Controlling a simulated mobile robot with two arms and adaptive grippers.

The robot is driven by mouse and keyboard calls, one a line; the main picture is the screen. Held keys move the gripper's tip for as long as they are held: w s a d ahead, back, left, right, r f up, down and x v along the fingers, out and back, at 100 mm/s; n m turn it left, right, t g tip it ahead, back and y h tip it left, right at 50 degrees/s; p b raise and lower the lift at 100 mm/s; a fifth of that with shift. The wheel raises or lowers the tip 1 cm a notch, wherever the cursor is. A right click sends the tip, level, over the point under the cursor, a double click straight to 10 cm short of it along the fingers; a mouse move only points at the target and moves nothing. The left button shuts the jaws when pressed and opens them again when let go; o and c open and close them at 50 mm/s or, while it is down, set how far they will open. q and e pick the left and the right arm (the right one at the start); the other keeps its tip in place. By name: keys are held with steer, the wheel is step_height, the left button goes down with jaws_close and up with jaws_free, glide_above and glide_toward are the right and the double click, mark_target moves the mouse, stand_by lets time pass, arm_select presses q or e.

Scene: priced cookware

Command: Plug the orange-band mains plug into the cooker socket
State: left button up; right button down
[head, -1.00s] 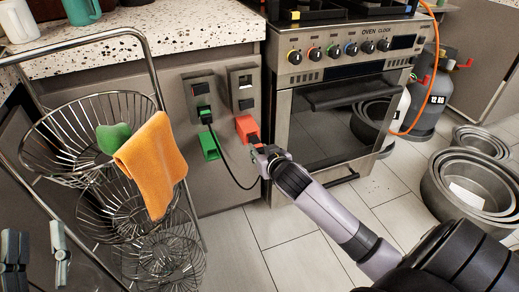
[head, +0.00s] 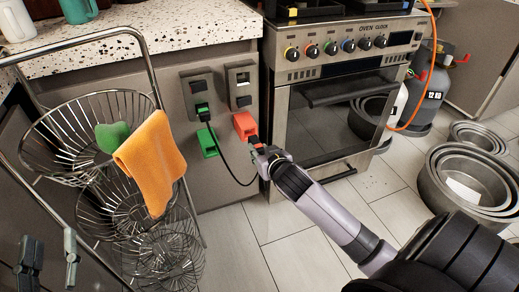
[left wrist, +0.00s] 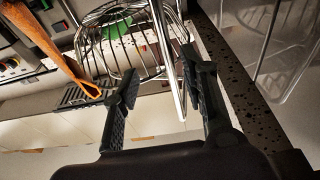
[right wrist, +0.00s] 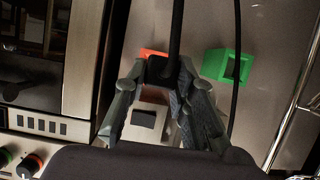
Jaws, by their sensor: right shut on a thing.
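My right gripper (head: 262,157) is shut on a black plug (head: 253,141) at the orange holder (head: 243,124). In the right wrist view the gripper (right wrist: 165,105) covers most of the plug, and a black cable runs up from it. I cannot make out its band or whether it is clear of the holder. The right wall socket (head: 241,82) above is empty; it shows in the right wrist view (right wrist: 148,120). The left wall socket (head: 194,82) holds a black plug with a green band (head: 203,112). My left gripper (left wrist: 163,90) is open and empty by the wire rack.
An empty green holder (head: 207,143) is left of the orange one. A black cable (head: 227,168) loops below. The cooker (head: 345,100) stands close on the right. A wire basket rack (head: 95,130) with an orange cloth (head: 150,162) is on the left. Pans (head: 475,180) stand on the floor.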

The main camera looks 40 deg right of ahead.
steer(key=shift+s+a, duration=0.1)
steer(key=shift+s, duration=0.4)
arm_select(q)
step_height(320, 180, down, 3)
steer(key=shift+w+a+r+g, duration=0.1)
steer(key=shift+a+r+g, duration=0.05)
steer(key=shift+g, duration=0.65)
steer(key=shift+p, duration=0.3)
